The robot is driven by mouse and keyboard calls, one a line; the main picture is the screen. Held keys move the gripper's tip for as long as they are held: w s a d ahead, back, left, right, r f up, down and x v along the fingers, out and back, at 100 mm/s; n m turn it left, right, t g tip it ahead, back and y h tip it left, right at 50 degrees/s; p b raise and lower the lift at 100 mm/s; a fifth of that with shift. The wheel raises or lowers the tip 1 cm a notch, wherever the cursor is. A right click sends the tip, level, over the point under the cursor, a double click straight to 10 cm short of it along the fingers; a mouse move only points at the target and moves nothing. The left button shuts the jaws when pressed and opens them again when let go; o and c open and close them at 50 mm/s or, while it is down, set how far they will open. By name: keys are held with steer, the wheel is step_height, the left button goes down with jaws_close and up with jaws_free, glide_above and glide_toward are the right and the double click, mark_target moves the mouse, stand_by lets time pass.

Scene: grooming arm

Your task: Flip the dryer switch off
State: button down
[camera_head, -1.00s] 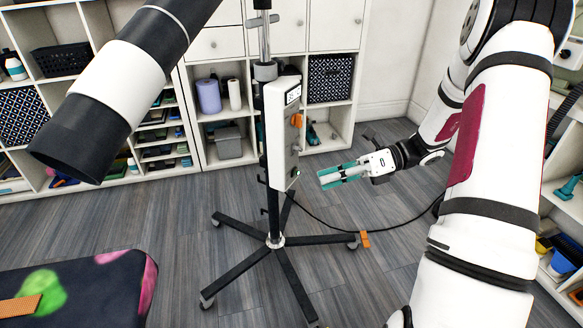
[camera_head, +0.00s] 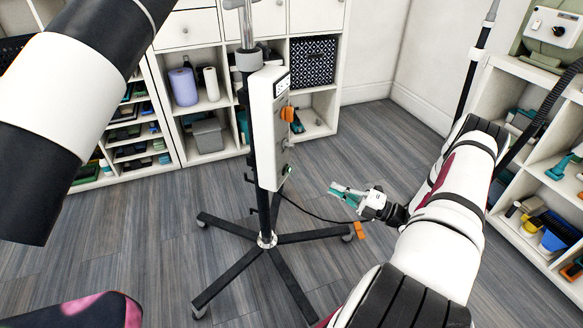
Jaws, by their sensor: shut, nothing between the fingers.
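A rolling stand carries a tall white control box (camera_head: 267,135) with a small display near its top. An orange switch (camera_head: 287,113) sticks out from the box's right-facing side; its exact setting is too small to tell. A large black-and-white tube (camera_head: 40,95), apparently the dryer nozzle, fills the upper left. My gripper (camera_head: 336,189) has teal fingers, shut and empty. It is to the right of the box and lower in the picture, apart from it, pointing left toward it.
The stand's wheeled legs (camera_head: 232,280) spread over the floor. A black cable with an orange tag (camera_head: 360,230) runs past my gripper. White shelves (camera_head: 165,100) stand behind, and another shelf unit (camera_head: 520,240) is at the right. A dark patterned surface (camera_head: 85,312) shows at lower left.

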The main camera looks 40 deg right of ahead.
mark_target(285, 170)
stand_by(0.3)
steer(key=b+x, duration=0.3)
steer(key=x, duration=1.1)
steer(key=shift+r, duration=0.1)
steer(key=shift+w+a+r+g+p, duration=0.25)
steer(key=shift+g+p, duration=0.25)
steer(key=shift+p, duration=0.5)
steer(key=shift+d, duration=0.1)
